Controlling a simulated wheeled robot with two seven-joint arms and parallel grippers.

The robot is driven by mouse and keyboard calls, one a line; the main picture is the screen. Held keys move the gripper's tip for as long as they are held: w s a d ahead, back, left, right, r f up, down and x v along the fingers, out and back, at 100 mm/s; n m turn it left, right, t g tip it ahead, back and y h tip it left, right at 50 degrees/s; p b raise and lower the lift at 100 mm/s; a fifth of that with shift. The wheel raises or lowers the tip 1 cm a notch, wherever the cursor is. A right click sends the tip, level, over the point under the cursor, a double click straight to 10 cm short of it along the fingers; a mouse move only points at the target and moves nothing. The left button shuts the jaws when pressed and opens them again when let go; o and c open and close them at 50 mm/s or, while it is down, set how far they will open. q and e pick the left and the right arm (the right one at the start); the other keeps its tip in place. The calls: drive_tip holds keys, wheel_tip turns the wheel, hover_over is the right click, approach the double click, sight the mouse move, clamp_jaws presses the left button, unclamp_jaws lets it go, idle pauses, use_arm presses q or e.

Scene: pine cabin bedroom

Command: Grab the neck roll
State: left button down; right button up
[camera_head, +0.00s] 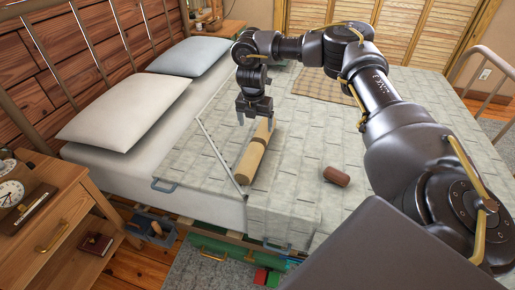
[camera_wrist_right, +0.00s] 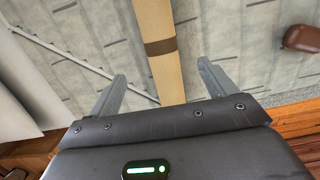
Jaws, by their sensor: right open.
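A long tan roll with a dark band (camera_head: 252,155) lies on the bed's quilt, and it matches a neck roll best. In the right wrist view the tan roll (camera_wrist_right: 156,18) runs between the two fingers, its dark band just beyond the fingertips. My right gripper (camera_head: 255,119) is open, pointing down over the far part of the roll. The fingers stand apart on either side of it; I cannot tell whether they touch it. My left gripper is not in view.
A short brown roll (camera_head: 337,176) lies on the quilt to the right. A thin pale rail (camera_head: 221,156) lies just left of the tan roll. Two pillows (camera_head: 125,108) rest by the headboard. A nightstand (camera_head: 62,205) is at the left. The quilt's middle is mostly clear.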

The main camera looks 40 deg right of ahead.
sight(258, 140)
drive_tip(key=shift+w+d+f+b, duration=0.1)
drive_tip(key=shift+d+f, duration=0.05)
drive_tip(key=shift+f, duration=0.85)
drive_tip(key=shift+w+d+f+b, duration=0.1)
drive_tip(key=shift+f+b, duration=0.05)
drive_tip(key=shift+f, duration=0.8)
drive_tip(key=shift+w+d+f+b, duration=0.1)
drive_tip(key=shift+d+f, duration=0.05)
drive_tip(key=shift+f, duration=0.85)
drive_tip(key=f, duration=0.4)
drive_tip(key=shift+w+d+f+b, duration=0.1)
drive_tip(key=shift+d+f+b, duration=0.1)
drive_tip(key=shift+d+b, duration=0.15)
drive_tip(key=shift+f, duration=0.15)
drive_tip(key=c, duration=1.3)
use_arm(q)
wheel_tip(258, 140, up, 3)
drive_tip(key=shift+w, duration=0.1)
use_arm(e)
drive_tip(key=shift+o, duration=0.2)
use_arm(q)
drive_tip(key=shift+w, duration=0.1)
